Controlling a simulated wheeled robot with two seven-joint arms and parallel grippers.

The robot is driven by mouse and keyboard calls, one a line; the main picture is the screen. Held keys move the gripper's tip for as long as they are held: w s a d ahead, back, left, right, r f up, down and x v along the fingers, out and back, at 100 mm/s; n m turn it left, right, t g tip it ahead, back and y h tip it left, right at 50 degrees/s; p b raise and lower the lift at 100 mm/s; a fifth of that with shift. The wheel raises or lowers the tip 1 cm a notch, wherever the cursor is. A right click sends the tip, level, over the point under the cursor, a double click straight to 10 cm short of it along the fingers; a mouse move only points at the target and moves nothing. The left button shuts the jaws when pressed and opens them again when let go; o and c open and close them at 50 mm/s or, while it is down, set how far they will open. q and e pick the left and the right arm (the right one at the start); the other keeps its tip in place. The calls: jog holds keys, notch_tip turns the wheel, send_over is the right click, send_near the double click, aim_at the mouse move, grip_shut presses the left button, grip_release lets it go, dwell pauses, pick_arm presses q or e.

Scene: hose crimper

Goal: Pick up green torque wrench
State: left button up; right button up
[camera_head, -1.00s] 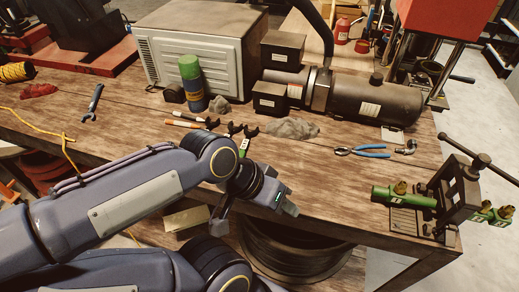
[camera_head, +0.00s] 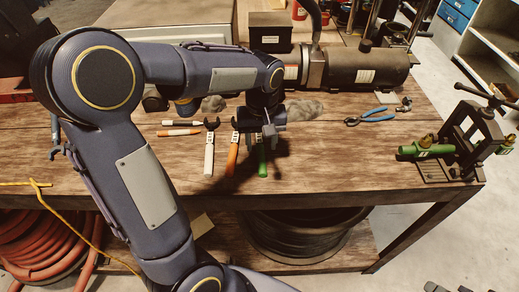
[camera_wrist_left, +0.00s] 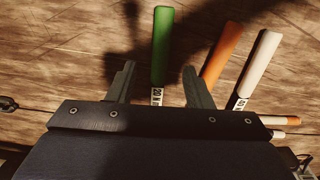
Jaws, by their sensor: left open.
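The green torque wrench (camera_head: 262,162) lies on the wooden bench, its green handle toward the front edge. My left gripper (camera_head: 268,134) is above its far part, fingers pointing down, and hides its head in the head view. In the left wrist view the green handle (camera_wrist_left: 162,45) extends up between the two open fingers of my left gripper (camera_wrist_left: 159,75), with a white labelled section below it. The fingers are apart, one on each side of the wrench; I cannot tell their height above it. My right gripper is not in view.
To the left lie an orange-handled wrench (camera_head: 232,160) and a white-handled wrench (camera_head: 209,160), close beside the green one. Two more handled tools lie left of these. Blue pliers (camera_head: 371,116) and a vise (camera_head: 470,135) holding a green fitting are at right. Bench between is clear.

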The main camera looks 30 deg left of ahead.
aim_at(261, 154)
pick_arm(q)
jog(key=f, duration=0.4)
jog(key=shift+w+a+f, duration=0.15)
jog(key=shift+a+f, duration=0.05)
jog(key=shift+f, duration=0.05)
grip_shut()
